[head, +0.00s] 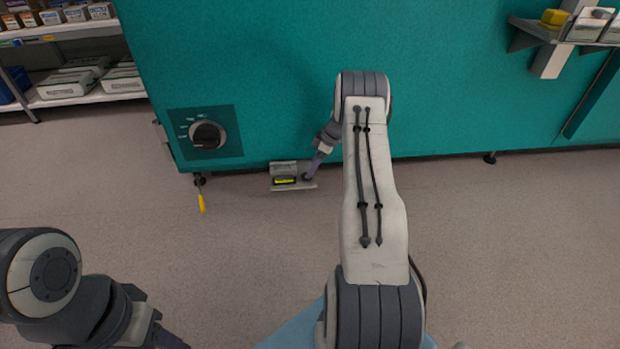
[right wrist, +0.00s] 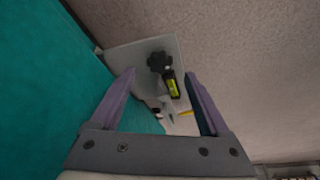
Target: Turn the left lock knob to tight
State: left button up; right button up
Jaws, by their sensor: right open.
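A small black lobed knob (right wrist: 158,62) stands on a pale grey plate (right wrist: 140,53) in the right wrist view, beside a dark piece with a yellow-green label (right wrist: 173,88). In the head view the grey bracket (head: 284,168) with that label sits low at the teal cabinet's foot. My right gripper (head: 312,170) reaches down at the bracket's right end. In the right wrist view its two purple fingers (right wrist: 160,75) are apart, with the knob beyond and between their tips, and nothing is held. My left gripper (head: 168,340) is mostly cut off at the bottom edge.
A black dial (head: 208,135) with a pale pointer is on a dark panel of the teal cabinet (head: 255,60). A yellow-handled lever (head: 201,202) hangs below the cabinet's left corner. Shelves with boxes (head: 70,82) stand at upper left. The floor (head: 500,240) at right is clear.

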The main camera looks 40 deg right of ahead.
jog(key=b+x, duration=0.1)
jog(key=x, duration=0.3)
jog(key=shift+b, duration=0.4)
pick_arm(q)
notch_tip(320, 180, down, 3)
jog(key=shift+r, duration=0.1)
pick_arm(e)
grip_shut()
pick_arm(q)
jog(key=shift+r, duration=0.1)
jog(key=shift+r, duration=0.1)
